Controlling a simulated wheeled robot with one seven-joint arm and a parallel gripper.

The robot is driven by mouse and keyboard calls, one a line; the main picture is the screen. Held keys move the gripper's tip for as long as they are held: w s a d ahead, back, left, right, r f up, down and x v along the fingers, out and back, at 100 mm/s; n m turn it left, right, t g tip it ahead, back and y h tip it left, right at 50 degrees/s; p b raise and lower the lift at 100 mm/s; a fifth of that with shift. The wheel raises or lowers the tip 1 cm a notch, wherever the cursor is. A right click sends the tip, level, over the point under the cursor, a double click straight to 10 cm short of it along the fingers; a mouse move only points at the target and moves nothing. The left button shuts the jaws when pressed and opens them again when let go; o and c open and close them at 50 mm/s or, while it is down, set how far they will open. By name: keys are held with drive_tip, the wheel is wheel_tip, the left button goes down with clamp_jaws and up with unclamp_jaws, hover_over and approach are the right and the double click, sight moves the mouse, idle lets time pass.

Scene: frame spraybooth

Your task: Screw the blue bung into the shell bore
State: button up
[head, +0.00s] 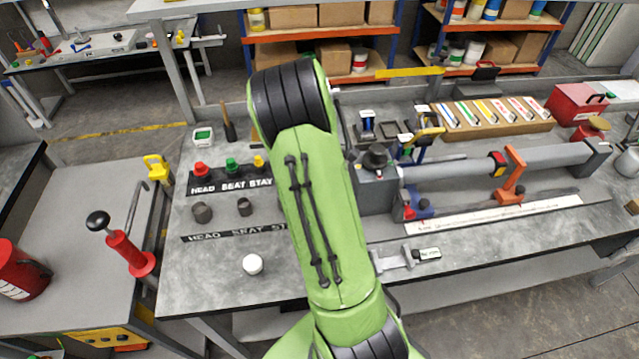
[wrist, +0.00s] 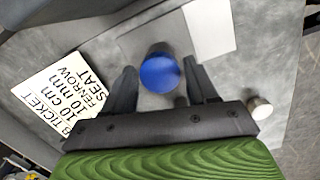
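The blue bung (wrist: 160,73) shows as a round blue disc in the wrist view, between the fingers of my gripper (wrist: 160,68). The fingers stand apart, with a narrow gap on each side of the bung, so they look open around or just above it. The head view does not show the bung or the gripper; my green arm covers that part of the bench. A long grey tube (head: 455,168) lies along the bench in the head view, its left end at a dark grey block (head: 376,190). I cannot make out the shell bore.
A printed ticket (wrist: 68,95) and a white sheet (wrist: 210,30) lie near the bung. Red (head: 201,168), green (head: 231,164) and yellow (head: 258,162) bungs stand on a labelled strip. A white knob (head: 252,264) sits near the front edge. An orange clamp (head: 511,176) grips the tube.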

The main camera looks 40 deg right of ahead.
drive_tip(key=n, duration=0.6)
drive_tip(key=shift+t, duration=0.3)
drive_tip(key=n+b, duration=0.1)
drive_tip(key=n, duration=0.4)
drive_tip(key=shift+t, duration=0.3)
drive_tip(key=c, duration=0.8)
drive_tip(key=o, duration=1.1)
drive_tip(key=shift+r, duration=0.1)
wheel_tip(320, 180, up, 15)
drive_tip(key=a+p, duration=0.1)
drive_tip(key=p, duration=0.1)
drive_tip(key=shift+s+a+r, duration=0.2)
drive_tip(key=shift+a, duration=0.2)
